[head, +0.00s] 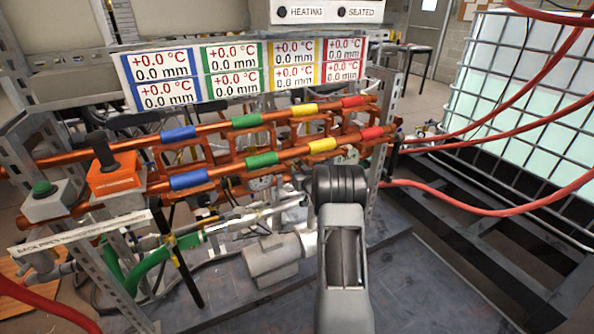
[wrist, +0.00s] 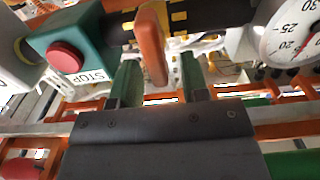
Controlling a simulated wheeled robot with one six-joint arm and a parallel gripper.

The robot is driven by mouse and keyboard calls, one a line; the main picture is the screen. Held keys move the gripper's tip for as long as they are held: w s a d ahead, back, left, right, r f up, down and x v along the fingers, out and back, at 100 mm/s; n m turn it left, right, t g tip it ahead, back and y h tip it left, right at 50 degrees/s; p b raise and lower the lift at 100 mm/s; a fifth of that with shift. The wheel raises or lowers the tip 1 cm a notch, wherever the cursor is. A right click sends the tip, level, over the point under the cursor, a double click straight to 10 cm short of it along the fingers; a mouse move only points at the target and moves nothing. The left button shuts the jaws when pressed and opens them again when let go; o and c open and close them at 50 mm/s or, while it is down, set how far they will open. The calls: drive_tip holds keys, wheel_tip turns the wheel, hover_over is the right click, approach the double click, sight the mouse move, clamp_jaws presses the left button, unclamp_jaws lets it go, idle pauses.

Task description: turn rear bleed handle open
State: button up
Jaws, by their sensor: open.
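In the wrist view an orange-brown lever handle (wrist: 152,45) stands roughly upright, in front of a black and yellow striped pipe (wrist: 178,20). It looks like the bleed handle, but no label shows which one it is. My gripper (wrist: 160,72) is open, with its two green fingers on either side of the handle's lower end. A gap shows to the right of the handle; whether the left finger touches it I cannot tell. In the head view my arm covers this spot, and neither my fingers nor the handle can be made out.
A green box with a red STOP button (wrist: 66,57) is close on the left, and a round gauge (wrist: 290,30) on the right. Copper pipes (head: 215,170) with coloured bands cross the rig. Red hoses (head: 480,205) and a caged tank (head: 520,75) are at the right.

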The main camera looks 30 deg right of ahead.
drive_tip(key=shift+w, duration=0.25)
clamp_jaws()
idle(0.3)
